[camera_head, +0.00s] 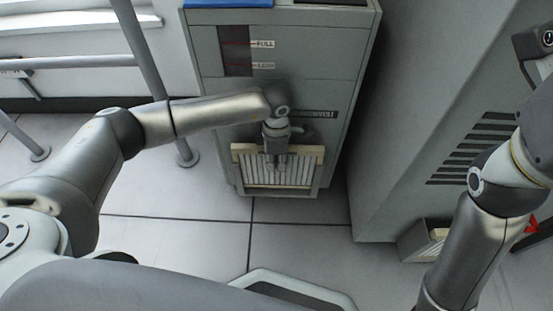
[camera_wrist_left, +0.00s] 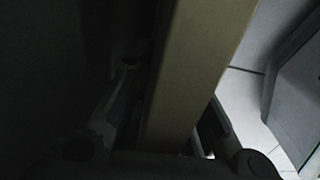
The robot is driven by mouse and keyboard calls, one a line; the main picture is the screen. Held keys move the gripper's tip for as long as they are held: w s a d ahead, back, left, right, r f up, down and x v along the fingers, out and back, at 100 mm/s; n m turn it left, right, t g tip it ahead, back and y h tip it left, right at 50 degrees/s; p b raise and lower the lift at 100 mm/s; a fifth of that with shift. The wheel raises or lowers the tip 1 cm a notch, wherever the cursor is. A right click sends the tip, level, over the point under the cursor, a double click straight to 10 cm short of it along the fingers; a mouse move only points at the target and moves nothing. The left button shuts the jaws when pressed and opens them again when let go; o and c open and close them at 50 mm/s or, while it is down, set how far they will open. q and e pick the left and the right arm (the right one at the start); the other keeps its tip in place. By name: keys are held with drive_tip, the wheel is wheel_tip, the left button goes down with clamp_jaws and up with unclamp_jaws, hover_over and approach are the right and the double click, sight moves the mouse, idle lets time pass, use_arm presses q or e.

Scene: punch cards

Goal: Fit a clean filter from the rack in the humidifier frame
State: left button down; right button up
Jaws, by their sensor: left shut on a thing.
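My left gripper (camera_head: 277,158) is shut on the top edge of a filter (camera_head: 300,172), a pleated pale panel in a tan frame. The filter stands nearly upright at the lower front of the grey humidifier cabinet (camera_head: 310,92). It overlaps the frame (camera_head: 282,194) at the cabinet's bottom; I cannot tell whether it is seated. In the left wrist view the filter's tan edge (camera_wrist_left: 200,60) lies between my left fingers (camera_wrist_left: 165,115), in shadow. My right arm comes in at the right; its gripper is out of view.
A grey box (camera_head: 415,243) with a pale filter edge (camera_head: 438,236) stands on the floor at right, partly behind my right arm. A large grey cabinet (camera_head: 440,100) with dark vents stands right of the humidifier. Metal rails (camera_head: 150,70) stand left. Tiled floor (camera_head: 190,235) in front is clear.

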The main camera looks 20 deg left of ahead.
use_arm(q)
drive_tip(key=shift+f, duration=0.15)
drive_tip(key=c, duration=1.3)
unclamp_jaws()
drive_tip(key=shift+o, duration=0.2)
drive_tip(key=o, duration=0.5)
drive_tip(key=shift+c, duration=0.2)
drive_tip(key=shift+w, duration=0.1)
